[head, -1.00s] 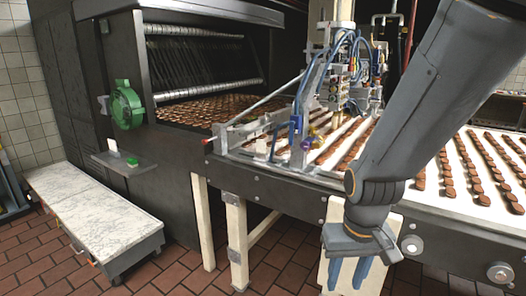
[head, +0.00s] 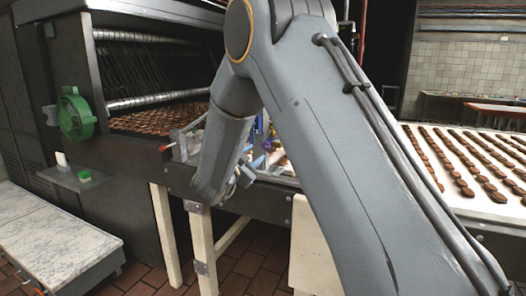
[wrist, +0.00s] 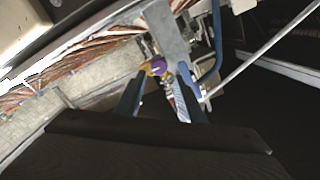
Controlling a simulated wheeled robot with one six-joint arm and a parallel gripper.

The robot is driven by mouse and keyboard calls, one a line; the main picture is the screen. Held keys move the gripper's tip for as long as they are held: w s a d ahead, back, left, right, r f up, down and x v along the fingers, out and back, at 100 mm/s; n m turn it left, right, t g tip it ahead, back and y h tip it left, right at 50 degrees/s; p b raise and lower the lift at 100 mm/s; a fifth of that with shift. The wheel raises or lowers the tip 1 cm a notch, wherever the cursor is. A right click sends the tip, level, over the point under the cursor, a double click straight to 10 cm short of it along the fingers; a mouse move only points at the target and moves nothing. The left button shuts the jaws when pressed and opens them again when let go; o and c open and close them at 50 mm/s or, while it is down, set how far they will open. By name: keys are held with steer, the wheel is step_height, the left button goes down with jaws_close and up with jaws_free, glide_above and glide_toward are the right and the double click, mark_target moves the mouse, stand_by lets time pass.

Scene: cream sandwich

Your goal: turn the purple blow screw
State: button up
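The purple blow screw (wrist: 158,68) shows near the middle of the wrist view, with a yellow part touching or close beside it. My gripper (wrist: 162,72) has its two blue fingers apart, with the purple screw appearing between the fingertips. I cannot tell how much depth separates them or whether they touch it. In the head view a small purple spot (head: 267,146) shows in the gap between my arm links. My gripper is mostly hidden behind my arm there.
The metal nozzle frame and blue hoses (wrist: 214,50) crowd the right finger. A green motor (head: 76,114) sits on the dark machine at left. A conveyor (head: 480,200) carries rows of brown biscuits at right. A marble-topped cart (head: 60,240) stands at lower left.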

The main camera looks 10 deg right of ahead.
mark_target(266, 146)
steer(key=p+x, duration=0.1)
steer(key=x, duration=0.6)
steer(key=shift+w+d+r+p, duration=0.15)
steer(key=shift+w+d+p, duration=0.1)
steer(key=shift+d+p, duration=0.1)
steer(key=c, duration=0.8)
